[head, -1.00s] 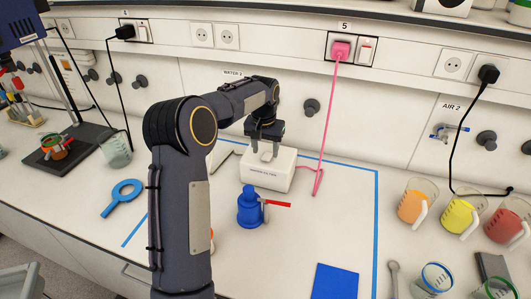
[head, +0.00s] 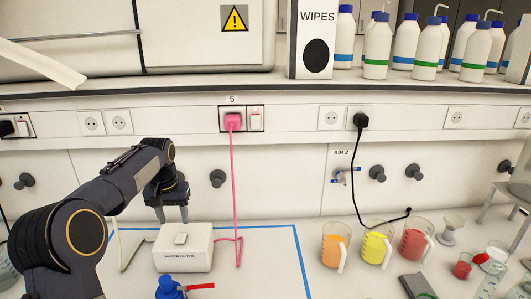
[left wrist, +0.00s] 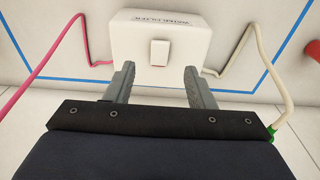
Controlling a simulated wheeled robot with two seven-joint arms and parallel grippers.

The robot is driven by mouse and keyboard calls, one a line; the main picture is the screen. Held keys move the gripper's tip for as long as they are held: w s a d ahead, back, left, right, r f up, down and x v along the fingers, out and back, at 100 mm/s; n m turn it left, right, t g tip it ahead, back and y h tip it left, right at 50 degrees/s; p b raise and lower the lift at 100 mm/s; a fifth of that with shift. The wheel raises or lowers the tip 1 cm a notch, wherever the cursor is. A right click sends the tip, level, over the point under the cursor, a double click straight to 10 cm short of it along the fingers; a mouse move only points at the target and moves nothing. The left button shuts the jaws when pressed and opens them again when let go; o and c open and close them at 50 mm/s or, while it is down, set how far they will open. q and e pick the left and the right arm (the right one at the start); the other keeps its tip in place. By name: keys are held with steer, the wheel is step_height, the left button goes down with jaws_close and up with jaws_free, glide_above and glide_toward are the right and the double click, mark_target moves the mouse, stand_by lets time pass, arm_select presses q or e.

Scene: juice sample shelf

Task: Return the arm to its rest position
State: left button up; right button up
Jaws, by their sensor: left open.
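My left arm comes in from the left in the head view. Its gripper (head: 171,212) hangs fingers down above and just behind the white box (head: 184,248) with a rocker switch on top. In the left wrist view the two grey fingers (left wrist: 158,88) are apart with nothing between them. The box (left wrist: 190,35) and its switch (left wrist: 159,53) lie beyond the fingertips there. Whether a finger touches the box is hard to tell. My right gripper is not in view.
The blue bottle (head: 169,290) with a red spout stands in front of the box. Beakers of orange (head: 335,247), yellow (head: 376,245) and red (head: 416,242) liquid stand to the right. A pink cable (head: 234,190) runs from a wall socket. A bottle shelf (head: 300,88) overhangs the bench.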

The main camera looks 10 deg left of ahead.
arm_select(q)
steer(key=s+d+r+t+h, duration=0.1)
steer(key=s+d+r, duration=0.2)
steer(key=s, duration=0.5)
steer(key=s+d+r+t+h, duration=0.1)
steer(key=s+d+r, duration=0.2)
steer(key=s, duration=0.4)
steer(key=s+d+f+t+h, duration=0.1)
steer(key=s+d+f, duration=0.3)
steer(key=s, duration=0.5)
steer(key=s+d+f+m+t+h, duration=0.1)
steer(key=s+d+f, duration=0.3)
steer(key=s, duration=0.5)
steer(key=shift+s+d, duration=0.4)
steer(key=shift+d, duration=0.85)
